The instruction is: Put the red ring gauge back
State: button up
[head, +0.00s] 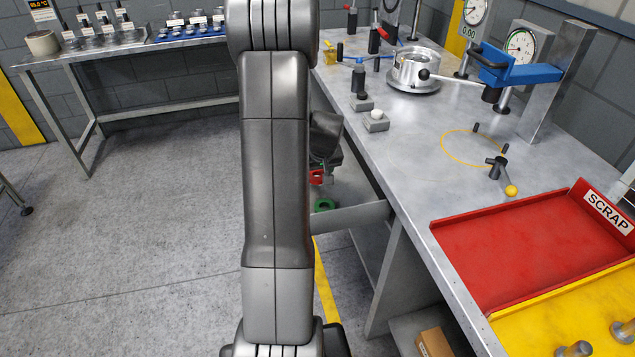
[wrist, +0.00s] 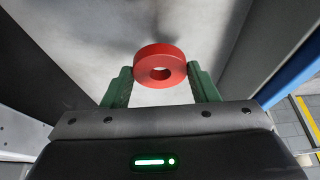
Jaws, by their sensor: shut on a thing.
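The red ring gauge (wrist: 158,54) is a thick red ring with a round hole, seen large in the wrist view. My gripper (wrist: 161,76) is shut on it, with one green finger at each side of the ring. In the head view, my arm hides most of the gripper. A small red part of the ring (head: 316,178) shows just right of the arm, below the bench top's left edge. A place for the ring cannot be made out for certain; a back-left bench (head: 135,48) carries labelled rows of small parts.
That bench holds a metal fixture (head: 413,72), dial gauges, a blue clamp (head: 515,70), a red scrap tray (head: 500,255) and a yellow tray (head: 560,315).

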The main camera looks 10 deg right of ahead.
aim_at(318, 178)
jog(key=shift+f, duration=1.85)
jog(key=shift+f, duration=0.25)
jog(key=o, duration=1.2)
jog(key=shift+r, duration=0.1)
jog(key=shift+s+r, duration=0.1)
jog(key=shift+r, duration=0.35)
jog(key=v, duration=1.1)
jog(key=shift+s+r, duration=0.1)
jog(key=shift+r, duration=0.1)
